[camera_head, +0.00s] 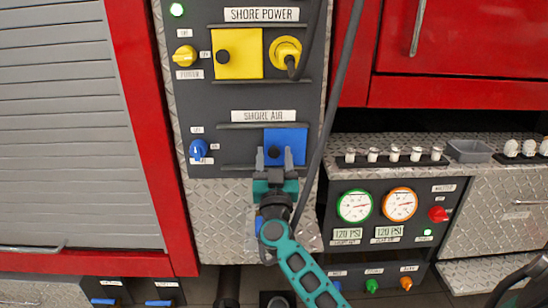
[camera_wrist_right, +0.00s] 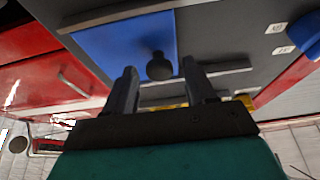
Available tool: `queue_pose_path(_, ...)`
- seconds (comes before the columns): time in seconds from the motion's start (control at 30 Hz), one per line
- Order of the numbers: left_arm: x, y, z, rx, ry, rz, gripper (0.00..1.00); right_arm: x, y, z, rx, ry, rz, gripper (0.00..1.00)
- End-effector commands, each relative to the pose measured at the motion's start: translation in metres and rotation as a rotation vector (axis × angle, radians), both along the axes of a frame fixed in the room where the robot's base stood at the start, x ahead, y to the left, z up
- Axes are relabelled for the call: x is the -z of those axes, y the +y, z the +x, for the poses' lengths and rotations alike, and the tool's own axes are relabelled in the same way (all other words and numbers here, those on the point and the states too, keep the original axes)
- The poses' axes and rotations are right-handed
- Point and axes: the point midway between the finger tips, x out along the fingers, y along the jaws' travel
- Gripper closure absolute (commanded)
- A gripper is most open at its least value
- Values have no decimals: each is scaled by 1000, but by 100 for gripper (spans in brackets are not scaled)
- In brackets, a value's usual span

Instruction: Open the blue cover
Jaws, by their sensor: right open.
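The blue cover (camera_head: 293,137) is a flat square plate on the dark panel under the "SHORE AIR" label, and it looks closed. It has a round black knob (camera_head: 273,152) near its lower left. My right gripper (camera_head: 273,156) is in front of the cover with its fingers apart, one on each side of the knob. In the right wrist view the blue cover (camera_wrist_right: 115,42) and the knob (camera_wrist_right: 159,66) show just beyond the open fingertips (camera_wrist_right: 158,72). I cannot tell whether the fingers touch the knob. My left gripper is not in view.
A blue switch (camera_head: 198,149) sits left of the cover. Above are a yellow cover (camera_head: 238,54) and a yellow socket (camera_head: 286,50) with a plugged cable (camera_head: 340,85) nearby. Pressure gauges (camera_head: 354,206) and a shelf of small fittings (camera_head: 394,154) are at the right.

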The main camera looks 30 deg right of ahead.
Motion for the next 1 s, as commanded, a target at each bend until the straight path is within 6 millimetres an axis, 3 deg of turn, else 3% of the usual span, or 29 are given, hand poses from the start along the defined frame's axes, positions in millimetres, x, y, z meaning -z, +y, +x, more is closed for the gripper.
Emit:
queue_pose_path(0.33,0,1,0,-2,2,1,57,-2,-2,4,0,0,1,45)
queue_pose_path(0.9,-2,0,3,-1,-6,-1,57,-2,-2,3,0,0,1,98)
queue_pose_path(1.0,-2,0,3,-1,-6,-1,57,-2,-2,3,0,0,1,100)
